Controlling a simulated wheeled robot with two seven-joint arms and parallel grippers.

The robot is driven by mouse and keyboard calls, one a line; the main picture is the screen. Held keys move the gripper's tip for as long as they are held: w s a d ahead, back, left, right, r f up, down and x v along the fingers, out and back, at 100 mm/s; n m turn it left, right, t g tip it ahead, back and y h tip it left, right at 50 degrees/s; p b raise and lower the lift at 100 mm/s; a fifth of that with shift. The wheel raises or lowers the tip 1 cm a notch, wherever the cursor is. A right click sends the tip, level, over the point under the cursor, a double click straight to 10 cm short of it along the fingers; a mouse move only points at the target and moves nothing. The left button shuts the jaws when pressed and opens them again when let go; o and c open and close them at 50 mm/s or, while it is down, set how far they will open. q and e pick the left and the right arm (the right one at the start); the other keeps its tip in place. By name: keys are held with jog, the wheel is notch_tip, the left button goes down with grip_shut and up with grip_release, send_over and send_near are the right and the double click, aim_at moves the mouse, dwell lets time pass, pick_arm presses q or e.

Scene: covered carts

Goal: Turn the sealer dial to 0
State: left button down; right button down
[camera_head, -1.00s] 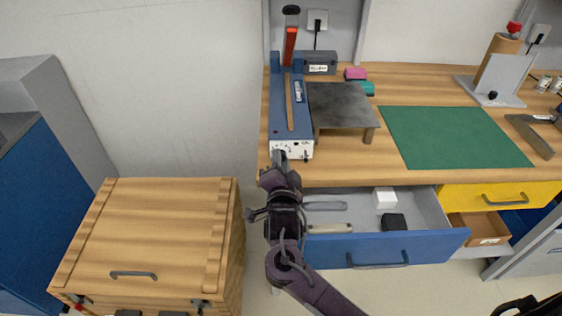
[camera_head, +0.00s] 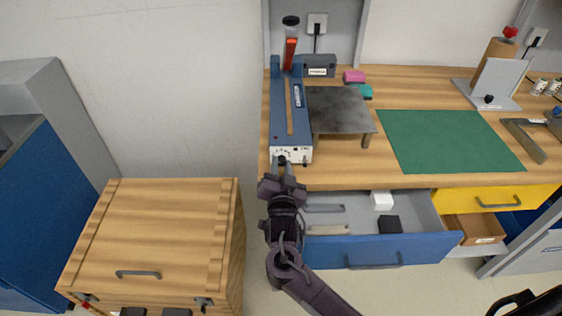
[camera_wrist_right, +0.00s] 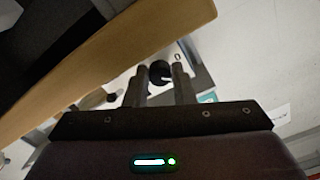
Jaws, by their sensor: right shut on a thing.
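The blue heat sealer (camera_head: 276,108) stands on the wooden bench, its long body running away from me, with a white control panel (camera_head: 301,155) at its front end. The black dial (camera_head: 282,160) is on the left part of this panel. In the right wrist view the dial (camera_wrist_right: 160,71) shows a white pointer line, and a printed 0 (camera_wrist_right: 177,57) is close beside it. My right gripper (camera_head: 282,166) is at the panel, its two fingers (camera_wrist_right: 160,82) shut on the dial from both sides. My left gripper is not in view.
A blue drawer (camera_head: 380,249) stands open below the bench, right of my right arm. A dark metal platform (camera_head: 340,110) is right of the sealer, with a green mat (camera_head: 450,140) beyond. A wooden cart (camera_head: 150,230) stands at the lower left.

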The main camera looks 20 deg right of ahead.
jog(key=n+p, duration=0.3)
jog(key=n, duration=0.1)
jog(key=shift+r+n, duration=0.15)
jog(key=shift+n, duration=0.15)
jog(key=shift+n+p, duration=0.95)
jog(key=shift+n, duration=0.85)
jog(key=shift+f, duration=0.2)
jog(key=c, duration=1.5)
grip_release()
jog(key=shift+r, duration=0.1)
notch_tip(320, 180, up, 20)
jog(key=b, duration=0.1)
